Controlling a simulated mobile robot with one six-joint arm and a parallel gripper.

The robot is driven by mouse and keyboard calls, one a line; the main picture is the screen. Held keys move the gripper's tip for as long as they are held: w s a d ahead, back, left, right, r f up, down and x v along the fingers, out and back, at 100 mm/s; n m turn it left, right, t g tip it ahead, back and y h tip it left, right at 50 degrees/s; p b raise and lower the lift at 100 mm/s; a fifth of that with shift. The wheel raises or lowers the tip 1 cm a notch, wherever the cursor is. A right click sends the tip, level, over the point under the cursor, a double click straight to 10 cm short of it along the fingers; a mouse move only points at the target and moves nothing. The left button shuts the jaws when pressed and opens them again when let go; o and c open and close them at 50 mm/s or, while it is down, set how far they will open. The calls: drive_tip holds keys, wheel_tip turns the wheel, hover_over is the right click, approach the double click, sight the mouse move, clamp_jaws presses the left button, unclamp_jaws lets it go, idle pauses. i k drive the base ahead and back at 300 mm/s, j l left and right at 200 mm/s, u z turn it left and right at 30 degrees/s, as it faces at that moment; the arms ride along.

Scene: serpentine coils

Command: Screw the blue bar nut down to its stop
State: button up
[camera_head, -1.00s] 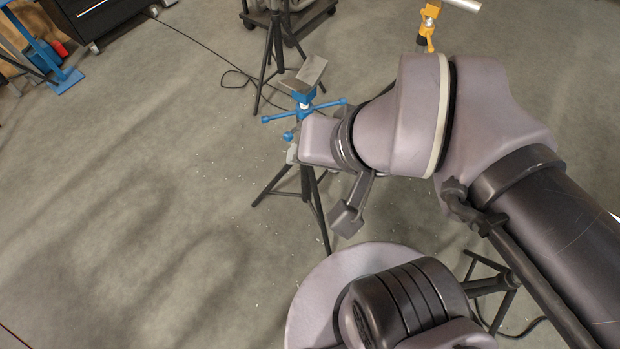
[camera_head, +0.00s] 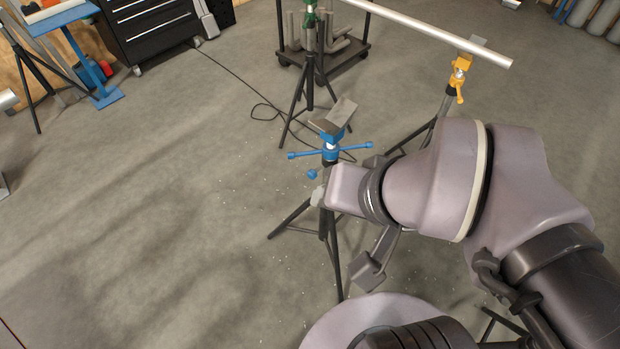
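The blue bar nut (camera_head: 331,154) has several arms ending in round knobs. It sits near the top of a black tripod stand, under a tilted grey V-shaped head (camera_head: 337,115). My wrist is just right of and below the nut in the picture, in front of the stand. A dark grey blocky part, which may belong to my gripper (camera_head: 368,270), hangs below the wrist. The fingertips cannot be made out, nor whether they touch anything. The lower right knobs of the nut are partly near or behind my wrist.
A yellow-headed stand (camera_head: 461,72) and a green-headed stand (camera_head: 312,18) hold a long silver pipe (camera_head: 430,31) behind. A black cart (camera_head: 335,57) and a tool chest (camera_head: 150,28) stand farther back. A cable lies on the floor.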

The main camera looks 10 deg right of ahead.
sight(328, 154)
drive_tip(key=i+j, duration=0.7)
drive_tip(key=j+z, duration=0.05)
